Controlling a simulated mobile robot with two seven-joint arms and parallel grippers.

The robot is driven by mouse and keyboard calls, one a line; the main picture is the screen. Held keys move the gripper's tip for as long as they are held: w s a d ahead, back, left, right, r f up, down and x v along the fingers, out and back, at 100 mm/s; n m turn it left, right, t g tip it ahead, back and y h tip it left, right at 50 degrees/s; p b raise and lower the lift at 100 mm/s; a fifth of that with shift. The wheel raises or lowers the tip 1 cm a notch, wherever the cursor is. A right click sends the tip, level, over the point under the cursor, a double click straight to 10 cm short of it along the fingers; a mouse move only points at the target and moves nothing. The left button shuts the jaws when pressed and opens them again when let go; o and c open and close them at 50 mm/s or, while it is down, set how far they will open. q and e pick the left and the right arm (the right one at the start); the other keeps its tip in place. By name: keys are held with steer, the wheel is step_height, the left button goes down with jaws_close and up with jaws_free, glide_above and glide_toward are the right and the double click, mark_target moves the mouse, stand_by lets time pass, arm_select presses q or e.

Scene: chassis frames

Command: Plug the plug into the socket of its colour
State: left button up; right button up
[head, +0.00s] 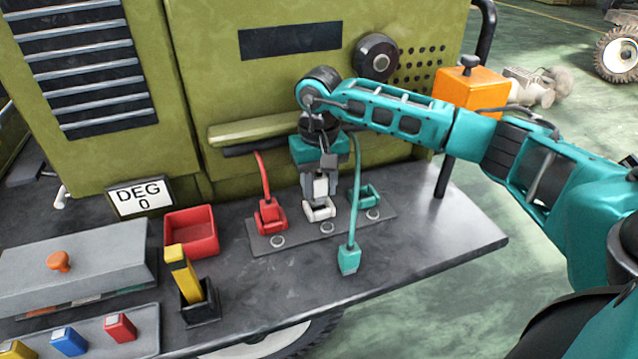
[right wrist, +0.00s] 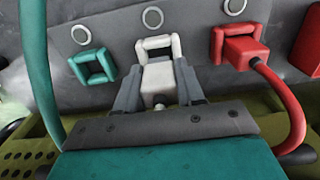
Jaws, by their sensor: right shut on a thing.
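My right gripper (head: 320,197) points down and is shut on a white plug (right wrist: 157,80), which also shows in the head view (head: 321,186). The white socket (head: 319,214) is an open frame on the grey panel, and it also shows in the right wrist view (right wrist: 176,46). The plug is lined up with this socket and its front is at the opening; how far in it sits I cannot tell. A red plug (head: 267,205) sits in the red socket (right wrist: 217,46). The teal socket (head: 366,203) is empty. My left gripper is out of view.
The grey panel (head: 300,243) lies on a dark bench top (head: 440,240). Left of it stand a red tray (head: 192,245), a yellow-handled lever (head: 180,270) and a sign (head: 140,198). A green cabinet (head: 250,80) rises behind. The bench right of the panel is clear.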

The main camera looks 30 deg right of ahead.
mark_target(320, 175)
arm_select(q)
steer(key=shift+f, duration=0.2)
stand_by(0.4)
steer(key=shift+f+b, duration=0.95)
steer(key=shift+b, duration=0.2)
arm_select(e)
steer(key=shift+f, duration=1.25)
steer(key=o, duration=0.8)
steer(key=shift+r, duration=0.1)
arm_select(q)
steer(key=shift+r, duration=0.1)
arm_select(e)
steer(key=o, duration=0.4)
steer(key=shift+r, duration=0.15)
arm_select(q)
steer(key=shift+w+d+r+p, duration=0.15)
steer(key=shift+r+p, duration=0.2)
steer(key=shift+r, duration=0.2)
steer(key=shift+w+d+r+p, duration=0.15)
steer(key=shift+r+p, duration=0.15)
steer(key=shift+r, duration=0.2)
arm_select(e)
step_height(320, 175, up, 12)
steer(key=shift+r, duration=0.25)
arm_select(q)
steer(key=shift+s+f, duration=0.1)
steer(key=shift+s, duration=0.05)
